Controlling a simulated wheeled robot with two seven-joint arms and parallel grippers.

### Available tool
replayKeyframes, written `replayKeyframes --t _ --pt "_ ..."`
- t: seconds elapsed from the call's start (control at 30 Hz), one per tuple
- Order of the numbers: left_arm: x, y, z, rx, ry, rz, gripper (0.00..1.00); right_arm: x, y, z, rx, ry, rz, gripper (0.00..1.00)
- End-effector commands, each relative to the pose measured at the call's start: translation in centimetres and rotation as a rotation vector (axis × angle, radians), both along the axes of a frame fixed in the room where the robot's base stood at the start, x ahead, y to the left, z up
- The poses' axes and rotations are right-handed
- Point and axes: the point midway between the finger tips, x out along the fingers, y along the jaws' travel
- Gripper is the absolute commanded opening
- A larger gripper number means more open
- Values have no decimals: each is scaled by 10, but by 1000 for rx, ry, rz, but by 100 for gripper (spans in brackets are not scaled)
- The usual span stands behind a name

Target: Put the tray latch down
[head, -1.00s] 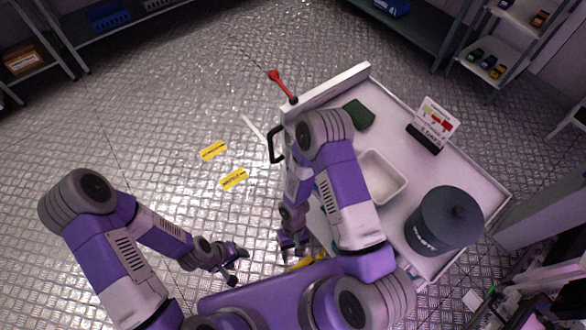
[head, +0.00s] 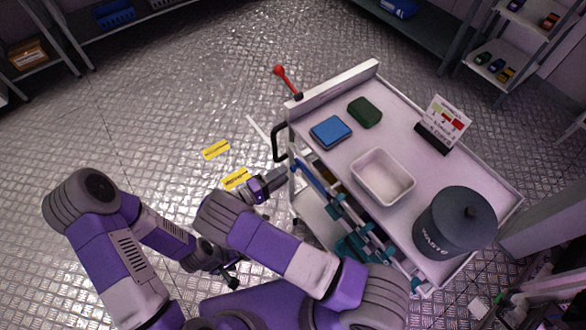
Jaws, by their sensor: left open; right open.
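A red-tipped lever (head: 285,78) stands tilted at the far left corner of the white cart (head: 470,170); I cannot tell for sure whether it is the tray latch. My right gripper (head: 280,178) is open and empty beside the cart's left side, below the black handle (head: 277,143). It is apart from the red lever. My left gripper (head: 232,277) is open and low at the lower middle, away from the cart, partly hidden by my arm.
On the cart top are a blue box (head: 330,132), a green box (head: 365,112), a white tub (head: 382,177), a sign (head: 443,118) and a dark waste bin (head: 455,225). Blue-teal parts (head: 345,210) line its near side. Yellow labels (head: 216,150) lie on the open floor.

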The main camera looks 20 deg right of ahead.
Motion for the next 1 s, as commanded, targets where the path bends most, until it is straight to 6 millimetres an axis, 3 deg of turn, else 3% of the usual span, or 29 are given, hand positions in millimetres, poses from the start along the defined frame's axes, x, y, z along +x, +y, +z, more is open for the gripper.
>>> replayKeyframes --t 0.1,0.3,0.67,1.0 --pt "0 0 -3 0 0 0 54 7 -21 -1 1 1 -4 52" --pt "0 0 -6 0 0 0 54 15 -43 -1 1 3 -3 52" --pt "0 0 -6 0 0 0 54 17 -49 0 3 3 -2 52" --pt "0 0 -6 0 0 0 54 17 -49 -1 3 4 -2 2"
